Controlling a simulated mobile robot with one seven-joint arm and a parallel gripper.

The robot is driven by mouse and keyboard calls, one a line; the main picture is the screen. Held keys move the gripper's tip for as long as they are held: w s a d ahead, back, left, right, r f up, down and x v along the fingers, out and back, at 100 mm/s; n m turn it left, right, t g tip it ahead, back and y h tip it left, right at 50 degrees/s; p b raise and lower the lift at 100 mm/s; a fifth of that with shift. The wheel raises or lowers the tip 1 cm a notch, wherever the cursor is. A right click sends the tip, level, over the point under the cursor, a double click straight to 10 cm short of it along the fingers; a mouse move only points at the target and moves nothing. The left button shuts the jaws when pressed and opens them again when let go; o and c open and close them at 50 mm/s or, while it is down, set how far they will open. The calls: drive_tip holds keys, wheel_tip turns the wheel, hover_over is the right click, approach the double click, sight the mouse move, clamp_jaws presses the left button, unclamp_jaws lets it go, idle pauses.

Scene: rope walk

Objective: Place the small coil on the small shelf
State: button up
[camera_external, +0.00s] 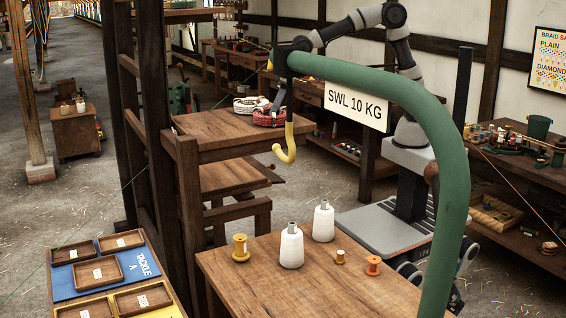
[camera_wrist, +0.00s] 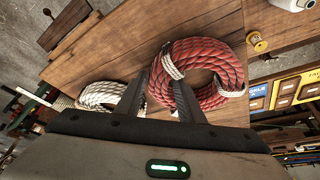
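A red rope coil with white bindings (camera_external: 269,118) lies on the wooden table top (camera_external: 205,128); the red coil (camera_wrist: 228,68) is also large in the wrist view. A white rope coil (camera_external: 247,103) lies beside it, and the white coil (camera_wrist: 98,95) is partly hidden by my gripper in the wrist view. Which coil is meant as small is not clear. My gripper (camera_wrist: 166,72) is down at the red coil, one finger on each side of its left rope section. Whether the fingers press on it is not clear. A lower wooden board (camera_external: 232,176) shows under the table top; no shelf is marked small.
A green hook post (camera_external: 395,85) with a yellow hook (camera_external: 287,150) crosses the foreground. A front table (camera_external: 235,275) holds white cones (camera_external: 291,248) and small spools. Dark wooden posts (camera_external: 150,100) stand left of the coils' table. The front of the table top is clear.

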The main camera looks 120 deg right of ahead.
drive_tip(key=shift+o, duration=0.6)
drive_tip(key=shift+r, duration=0.1)
drive_tip(key=shift+r, duration=0.2)
drive_tip(key=v, duration=1.1)
drive_tip(key=shift+s+r, duration=0.2)
drive_tip(key=shift+r, duration=0.05)
drive_tip(key=shift+a, duration=0.1)
